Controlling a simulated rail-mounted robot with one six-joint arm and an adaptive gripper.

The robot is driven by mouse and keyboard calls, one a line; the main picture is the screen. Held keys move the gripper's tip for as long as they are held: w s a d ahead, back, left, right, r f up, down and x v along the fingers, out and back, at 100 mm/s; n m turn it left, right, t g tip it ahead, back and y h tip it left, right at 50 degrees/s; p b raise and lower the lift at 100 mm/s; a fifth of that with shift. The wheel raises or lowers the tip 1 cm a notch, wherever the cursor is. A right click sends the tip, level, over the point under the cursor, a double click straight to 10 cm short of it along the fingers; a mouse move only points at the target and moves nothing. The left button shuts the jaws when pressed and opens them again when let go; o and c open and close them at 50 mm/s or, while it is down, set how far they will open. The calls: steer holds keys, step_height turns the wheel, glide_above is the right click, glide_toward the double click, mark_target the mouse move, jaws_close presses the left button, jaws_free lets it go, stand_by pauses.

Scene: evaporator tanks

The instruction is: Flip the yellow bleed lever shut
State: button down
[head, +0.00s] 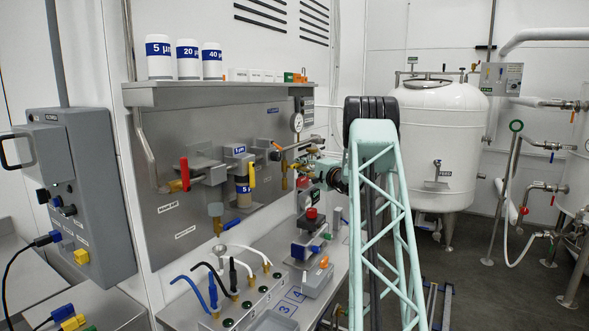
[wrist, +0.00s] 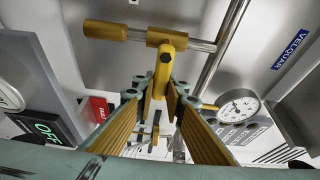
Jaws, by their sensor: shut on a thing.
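The yellow bleed lever (wrist: 172,58) hangs from a brass valve body (wrist: 120,32) on a steel pipe in the wrist view. My gripper (wrist: 158,92) has its fingertips on either side of the lever's lower end and is shut on it. In the head view my gripper (head: 318,168) is at the right end of the steel panel, below the pressure gauge (head: 297,122). The held lever cannot be made out clearly there, amid my gripper and the brass fittings.
The gauge (wrist: 238,106) is close on the right in the wrist view, with a dark OFF display (wrist: 45,128) on the left. In the head view, a red lever (head: 184,173) and another yellow lever (head: 252,174) are on the panel (head: 165,235). A shelf (head: 200,95) juts out above.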

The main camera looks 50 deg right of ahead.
steer(key=shift+r, duration=0.1)
steer(key=c, duration=2.6)
jaws_free()
steer(key=shift+s, duration=0.15)
steer(key=v, duration=1.1)
steer(key=shift+s, duration=0.35)
steer(key=shift+a, duration=0.15)
